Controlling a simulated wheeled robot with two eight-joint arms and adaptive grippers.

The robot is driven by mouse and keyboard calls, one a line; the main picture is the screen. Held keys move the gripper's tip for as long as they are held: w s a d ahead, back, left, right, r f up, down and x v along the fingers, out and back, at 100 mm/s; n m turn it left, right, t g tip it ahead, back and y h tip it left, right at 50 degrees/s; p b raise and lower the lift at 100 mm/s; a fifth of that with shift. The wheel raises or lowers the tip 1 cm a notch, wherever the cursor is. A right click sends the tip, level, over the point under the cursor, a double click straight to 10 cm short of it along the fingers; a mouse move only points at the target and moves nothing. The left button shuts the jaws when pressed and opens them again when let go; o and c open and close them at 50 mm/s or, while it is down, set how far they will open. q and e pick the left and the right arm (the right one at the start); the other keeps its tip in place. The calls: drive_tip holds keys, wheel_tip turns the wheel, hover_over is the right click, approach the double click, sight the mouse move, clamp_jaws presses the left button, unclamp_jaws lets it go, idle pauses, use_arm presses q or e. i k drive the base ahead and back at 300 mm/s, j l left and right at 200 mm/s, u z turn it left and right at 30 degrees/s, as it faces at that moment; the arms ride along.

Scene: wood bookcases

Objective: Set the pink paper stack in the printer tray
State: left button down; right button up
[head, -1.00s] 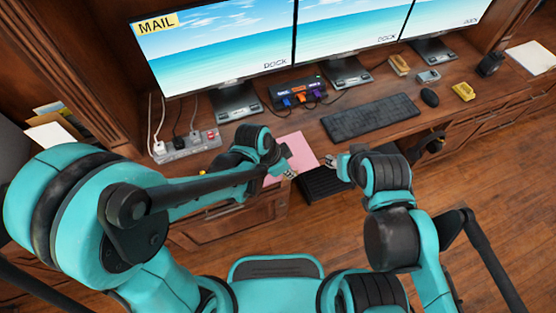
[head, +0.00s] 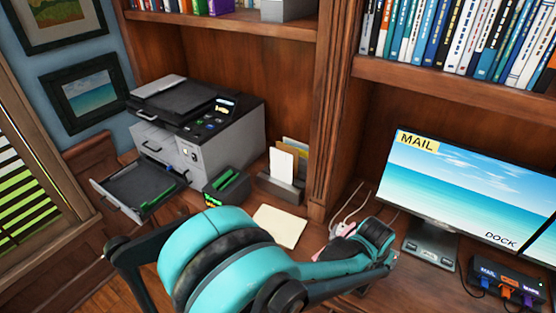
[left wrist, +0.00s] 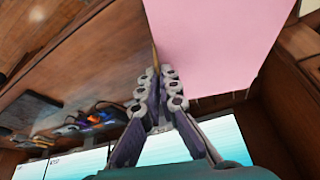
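The pink paper stack (left wrist: 215,40) fills the upper right of the left wrist view. My left gripper (left wrist: 160,72) is shut on its edge, with the fingertips close together and the sheet reaching away from them. In the head view only a sliver of pink (head: 342,250) shows beside my left wrist, and the fingers are hidden. The grey and black printer (head: 205,125) stands at the back left. Its printer tray (head: 125,190) is pulled out toward the left and looks empty of paper, with green marks inside. My right gripper is in neither current view.
A small black box with green strips (head: 228,185) stands before the printer. A paper holder (head: 282,180) and a cream sheet (head: 280,226) lie to its right. A wooden divider (head: 335,110) separates this bay from the monitor (head: 465,200) and the dock (head: 505,285).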

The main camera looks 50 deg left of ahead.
sight(145, 189)
drive_tip(key=k+j+u, duration=0.15)
drive_tip(key=j, duration=0.7)
drive_tip(key=k+j+u, duration=0.1)
drive_tip(key=k+j, duration=0.2)
drive_tip(key=j, duration=0.6)
drive_tip(key=k+j+u, duration=0.15)
drive_tip(key=j, duration=0.7)
drive_tip(key=k+j+u, duration=0.1)
drive_tip(key=j, duration=0.8)
drive_tip(key=k+j+u, duration=0.15)
drive_tip(key=j, duration=0.75)
